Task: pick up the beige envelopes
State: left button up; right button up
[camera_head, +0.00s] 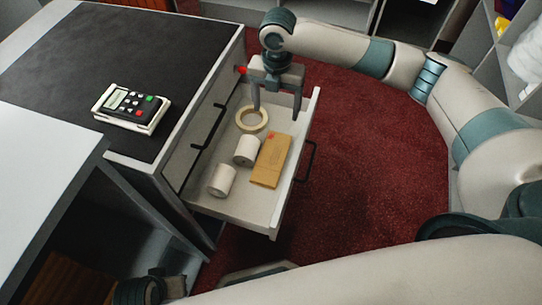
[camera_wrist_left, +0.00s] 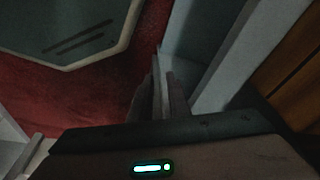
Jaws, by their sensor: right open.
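The beige envelopes (camera_head: 271,160) lie as a flat stack in the open drawer, towards its front right side. A small red mark shows at their far end. My right gripper (camera_head: 277,112) points down over the far part of the drawer, open and empty, beyond the envelopes and close to a tape ring. My left gripper (camera_wrist_left: 160,95) shows dimly in the left wrist view, with its two fingers close together beside a pale panel edge. I cannot tell whether they are apart or shut. The envelopes are not in that view.
The tape ring (camera_head: 252,119) and two white rolls, one nearer the middle (camera_head: 246,150) and one nearer me (camera_head: 222,180), share the drawer (camera_head: 286,205). A card terminal (camera_head: 131,106) sits on the dark counter top (camera_head: 95,60). Red carpet (camera_head: 365,180) lies right of the drawer.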

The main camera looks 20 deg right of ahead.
jog(key=b, duration=0.1)
send_over(277, 144)
jog(key=f, duration=1.2)
jog(key=shift+w+a+f, duration=0.1)
jog(key=shift+a+f, duration=0.05)
jog(key=shift+a, duration=0.1)
jog(key=shift+f, duration=0.15)
jog(key=shift+d+f, duration=0.2)
jog(key=shift+f, duration=2.3)
jog(key=shift+c, duration=0.4)
jog(key=c, duration=0.8)
